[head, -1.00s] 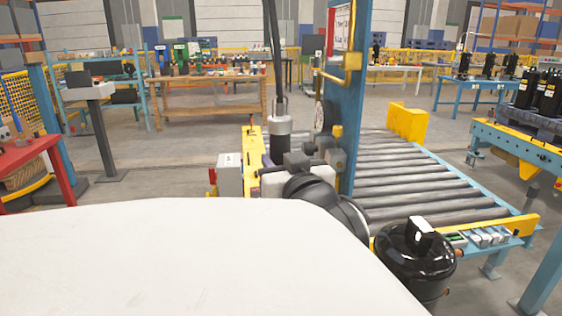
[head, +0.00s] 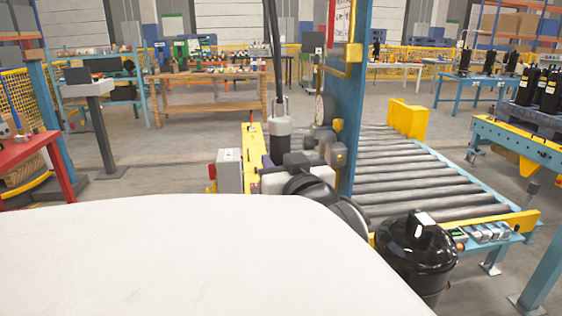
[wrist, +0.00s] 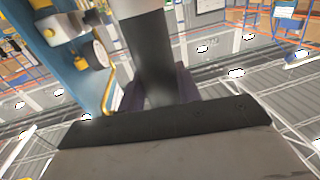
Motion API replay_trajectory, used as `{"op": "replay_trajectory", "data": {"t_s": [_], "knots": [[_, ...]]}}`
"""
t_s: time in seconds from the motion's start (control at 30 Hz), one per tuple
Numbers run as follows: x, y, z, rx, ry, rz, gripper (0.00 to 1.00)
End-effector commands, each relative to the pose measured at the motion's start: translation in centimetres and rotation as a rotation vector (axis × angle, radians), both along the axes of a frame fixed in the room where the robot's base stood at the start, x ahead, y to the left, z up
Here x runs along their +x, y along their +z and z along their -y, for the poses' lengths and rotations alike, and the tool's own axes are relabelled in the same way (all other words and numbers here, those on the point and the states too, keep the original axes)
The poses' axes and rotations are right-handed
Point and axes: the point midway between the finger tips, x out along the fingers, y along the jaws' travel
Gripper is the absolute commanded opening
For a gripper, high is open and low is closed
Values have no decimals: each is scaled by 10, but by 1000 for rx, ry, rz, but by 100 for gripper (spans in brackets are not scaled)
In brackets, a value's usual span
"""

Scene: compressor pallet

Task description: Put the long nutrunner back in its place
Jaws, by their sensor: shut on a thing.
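The long nutrunner (head: 280,127) hangs upright on a dark hose, with a silver upper part and a black body. It is left of the blue post (head: 352,110), apart from it in the head view. My gripper (head: 292,160) is at its black lower body, partly hidden by my own wrist. In the wrist view the dark body of the nutrunner (wrist: 152,60) stands between the fingers of my gripper (wrist: 160,92), which are shut on it. Its lower end is hidden.
A round gauge (head: 325,109) and yellow brackets are on the post, close to the nutrunner. A roller conveyor (head: 420,180) lies to the right, with a black compressor (head: 415,250) at its near end. A grey box (head: 229,171) is to the left. Open floor lies further left.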

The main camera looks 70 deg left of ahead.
Motion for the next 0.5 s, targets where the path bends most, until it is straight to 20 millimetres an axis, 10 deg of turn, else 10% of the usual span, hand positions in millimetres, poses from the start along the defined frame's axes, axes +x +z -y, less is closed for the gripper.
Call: {"op": "replay_trajectory", "data": {"t_s": [0.5], "knots": [[0,-7,1,8,-1,2,0]]}}
